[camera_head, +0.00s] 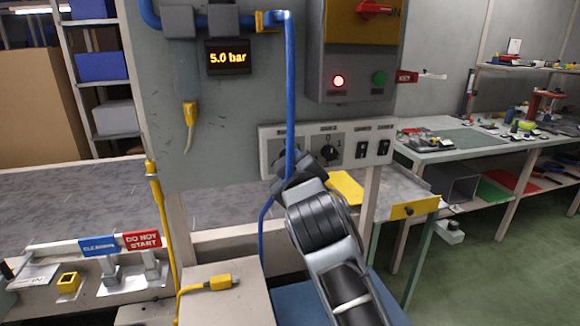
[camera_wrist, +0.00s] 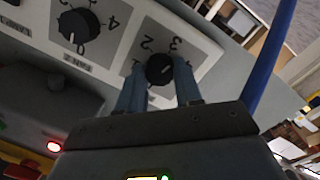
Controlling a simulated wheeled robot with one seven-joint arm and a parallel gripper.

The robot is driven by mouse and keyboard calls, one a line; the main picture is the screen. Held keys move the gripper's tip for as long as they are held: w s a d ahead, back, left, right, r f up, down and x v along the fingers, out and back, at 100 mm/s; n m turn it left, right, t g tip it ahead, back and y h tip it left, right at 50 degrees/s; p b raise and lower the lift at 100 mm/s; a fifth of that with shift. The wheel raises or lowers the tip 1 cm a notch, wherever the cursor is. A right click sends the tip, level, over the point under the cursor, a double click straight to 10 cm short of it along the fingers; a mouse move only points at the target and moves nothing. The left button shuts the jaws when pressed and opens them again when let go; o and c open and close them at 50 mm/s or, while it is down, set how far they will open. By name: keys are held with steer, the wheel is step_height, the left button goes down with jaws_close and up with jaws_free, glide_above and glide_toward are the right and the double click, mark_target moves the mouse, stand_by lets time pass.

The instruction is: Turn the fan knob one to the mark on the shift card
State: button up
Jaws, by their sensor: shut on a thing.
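A second black knob (camera_wrist: 78,25), beside the gripped one, points at 0. I cannot make out a shift card.
A blue hose (camera_head: 290,90) runs down in front of the panel, close to my gripper. Two black switches (camera_head: 361,150) are at the panel's right. Above are a lit red lamp (camera_head: 338,81) and a display (camera_head: 228,57) reading 5.0 bar.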

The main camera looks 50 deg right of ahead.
steer(key=shift+m+y+b, duration=0.6)
steer(key=shift+m+b, duration=0.75)
steer(key=shift+m, duration=2.75)
steer(key=o, duration=1)
steer(key=shift+r, duration=0.1)
steer(key=shift+o, duration=0.2)
steer(key=b+v, duration=0.1)
steer(key=v, duration=0.6)
steer(key=shift+s+a, duration=0.2)
steer(key=shift+s, duration=0.2)
